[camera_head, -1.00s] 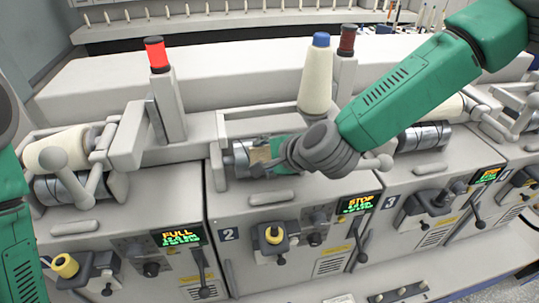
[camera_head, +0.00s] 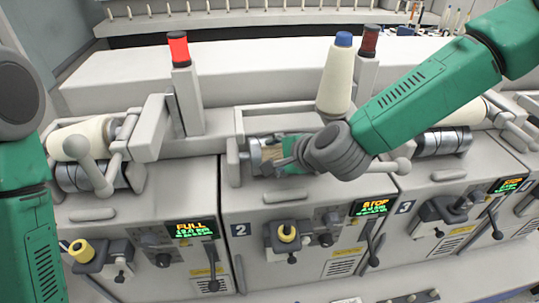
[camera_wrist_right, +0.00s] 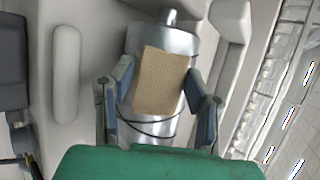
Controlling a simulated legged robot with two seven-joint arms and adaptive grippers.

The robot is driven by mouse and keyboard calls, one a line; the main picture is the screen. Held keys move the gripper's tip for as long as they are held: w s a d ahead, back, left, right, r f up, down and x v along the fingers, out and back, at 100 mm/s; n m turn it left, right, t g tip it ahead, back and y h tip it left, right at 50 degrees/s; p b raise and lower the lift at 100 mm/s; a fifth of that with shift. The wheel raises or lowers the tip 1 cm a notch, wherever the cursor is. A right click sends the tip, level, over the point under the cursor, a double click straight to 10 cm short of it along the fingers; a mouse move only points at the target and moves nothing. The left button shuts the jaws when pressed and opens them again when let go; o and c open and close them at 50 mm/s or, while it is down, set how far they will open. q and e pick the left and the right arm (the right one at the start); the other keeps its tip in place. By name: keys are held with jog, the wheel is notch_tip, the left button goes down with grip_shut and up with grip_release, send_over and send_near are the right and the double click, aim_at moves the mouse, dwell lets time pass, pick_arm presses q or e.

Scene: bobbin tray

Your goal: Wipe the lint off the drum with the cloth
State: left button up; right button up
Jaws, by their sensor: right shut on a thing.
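The drum (camera_head: 256,152) of unit 2 is a shiny metal cylinder, and it fills the middle of the right wrist view (camera_wrist_right: 172,40). The cloth (camera_head: 271,156) is a tan rectangle lying against the drum's surface; in the right wrist view (camera_wrist_right: 162,78) it sits between the two fingers. My right gripper (camera_head: 281,157) is shut on the cloth at the drum, partly hidden behind my wrist in the head view. Thin dark curved lines show on the drum below the cloth. I cannot make out any lint. My left arm shows at the left edge, but its gripper is out of frame.
A cream yarn cone with a blue tip (camera_head: 337,78) stands behind my right wrist. A red lamp (camera_head: 178,48) is lit on a post at the left. Unit 1 holds a full bobbin (camera_head: 84,138). A grey handle (camera_head: 395,166) sticks out right of the drum.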

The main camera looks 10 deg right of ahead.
jog(key=shift+d, duration=2.15)
jog(key=shift+a, duration=2.75)
